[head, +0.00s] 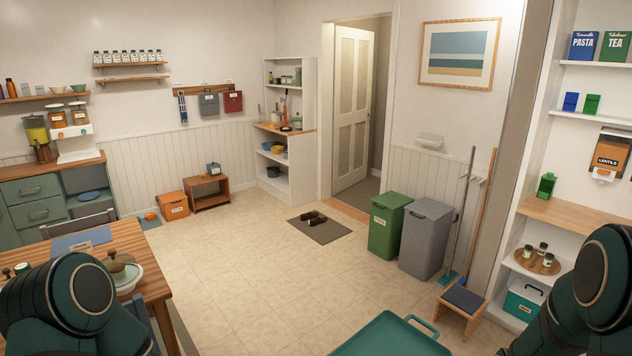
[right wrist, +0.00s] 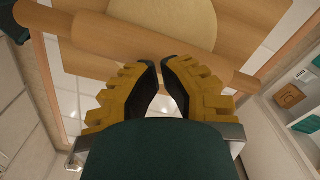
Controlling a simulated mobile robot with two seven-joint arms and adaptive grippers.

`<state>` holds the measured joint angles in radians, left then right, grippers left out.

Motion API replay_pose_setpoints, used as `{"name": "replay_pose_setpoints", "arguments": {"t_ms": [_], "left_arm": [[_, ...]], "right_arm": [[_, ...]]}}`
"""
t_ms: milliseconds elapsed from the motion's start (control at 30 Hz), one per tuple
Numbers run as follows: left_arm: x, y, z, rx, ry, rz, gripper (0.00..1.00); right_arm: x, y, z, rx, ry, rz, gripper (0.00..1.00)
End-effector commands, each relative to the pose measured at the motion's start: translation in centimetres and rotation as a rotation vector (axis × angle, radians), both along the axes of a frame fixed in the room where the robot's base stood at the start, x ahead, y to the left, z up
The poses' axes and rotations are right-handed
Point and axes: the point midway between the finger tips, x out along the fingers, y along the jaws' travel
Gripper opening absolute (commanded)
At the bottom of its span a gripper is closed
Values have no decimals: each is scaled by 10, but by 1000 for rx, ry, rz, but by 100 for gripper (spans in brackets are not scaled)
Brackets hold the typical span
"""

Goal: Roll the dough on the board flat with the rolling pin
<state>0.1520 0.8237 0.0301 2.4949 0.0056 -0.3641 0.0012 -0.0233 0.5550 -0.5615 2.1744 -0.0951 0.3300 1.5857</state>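In the right wrist view a wooden rolling pin (right wrist: 150,42) runs aslant across the upper part. Behind it lies the pale, round dough (right wrist: 178,14), cut off by the top edge. The dough is on a light wooden board (right wrist: 95,62). My right gripper (right wrist: 160,64) has yellow fingers whose dark tips come close together, with a narrow gap between them. The tips are in front of the pin's middle; whether they touch it I cannot tell. The head view shows only parts of my arms, with no gripper, pin or dough.
In the head view a wooden table (head: 140,240) with a lidded pot (head: 122,272) stands at the left. A small step stool (head: 462,300), a grey bin (head: 426,238) and a green bin (head: 388,225) stand right of centre. The tiled floor between is mostly clear.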

Motion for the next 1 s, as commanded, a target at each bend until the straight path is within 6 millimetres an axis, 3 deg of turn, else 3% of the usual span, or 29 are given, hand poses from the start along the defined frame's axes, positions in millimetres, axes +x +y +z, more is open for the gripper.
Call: {"name": "replay_pose_setpoints", "arguments": {"t_ms": [400, 700, 1000], "left_arm": [[0, 0, 39, 0, 0, 0, 47], [0, 0, 42, 0, 0, 0, 47], [0, 0, 42, -1, -1, -1, 47]], "right_arm": [[0, 0, 43, 0, -1, 1, 0], [0, 0, 64, 1, -1, 0, 0], [0, 0, 65, 0, 0, 0, 0]]}}
